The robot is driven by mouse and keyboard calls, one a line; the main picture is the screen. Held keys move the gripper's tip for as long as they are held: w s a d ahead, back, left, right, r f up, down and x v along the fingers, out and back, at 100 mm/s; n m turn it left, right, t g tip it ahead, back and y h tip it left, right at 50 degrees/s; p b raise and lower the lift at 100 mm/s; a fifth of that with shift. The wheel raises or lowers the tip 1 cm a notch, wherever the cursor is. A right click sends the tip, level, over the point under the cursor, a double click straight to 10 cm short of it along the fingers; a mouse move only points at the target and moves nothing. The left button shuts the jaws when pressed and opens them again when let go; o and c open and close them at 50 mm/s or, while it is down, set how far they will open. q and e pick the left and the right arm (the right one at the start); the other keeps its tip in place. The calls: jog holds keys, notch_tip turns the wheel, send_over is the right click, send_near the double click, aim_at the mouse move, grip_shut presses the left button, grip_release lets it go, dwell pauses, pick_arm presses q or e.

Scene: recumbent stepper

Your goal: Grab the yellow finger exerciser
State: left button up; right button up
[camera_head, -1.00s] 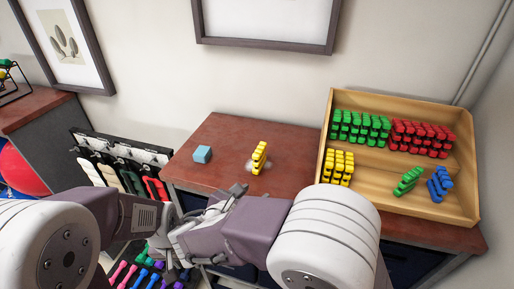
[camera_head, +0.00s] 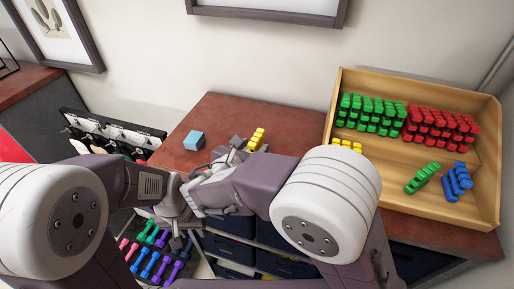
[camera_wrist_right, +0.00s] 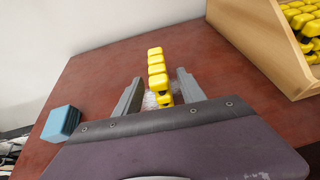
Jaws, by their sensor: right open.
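The yellow finger exerciser (camera_head: 257,138) stands on the red-brown table top (camera_head: 222,112), partly hidden by my right arm in the head view. In the right wrist view the exerciser (camera_wrist_right: 157,72) stands upright between the two fingers of my right gripper (camera_wrist_right: 156,92). That gripper is open, with a finger on each side and visible gaps. In the head view my right gripper (camera_head: 240,144) is at the exerciser's left side. My left gripper (camera_head: 177,238) is low at the table's front left, above the dumbbell rack; its fingers are mostly hidden.
A blue cube (camera_head: 194,140) lies on the table to the left. A wooden tray (camera_head: 487,200) on the right holds green, red, yellow and blue exercisers. Colourful dumbbells (camera_head: 150,265) sit below the front edge. The table behind the exerciser is clear.

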jog(key=x, duration=0.3)
jog(key=shift+d, duration=0.1)
jog(key=shift+s+r, duration=0.15)
jog(key=shift+s, duration=0.15)
jog(key=c, duration=0.6)
grip_shut()
pick_arm(q)
jog(key=shift+s+f, duration=0.15)
jog(key=shift+f, duration=0.35)
pick_arm(e)
jog(key=shift+w, duration=0.15)
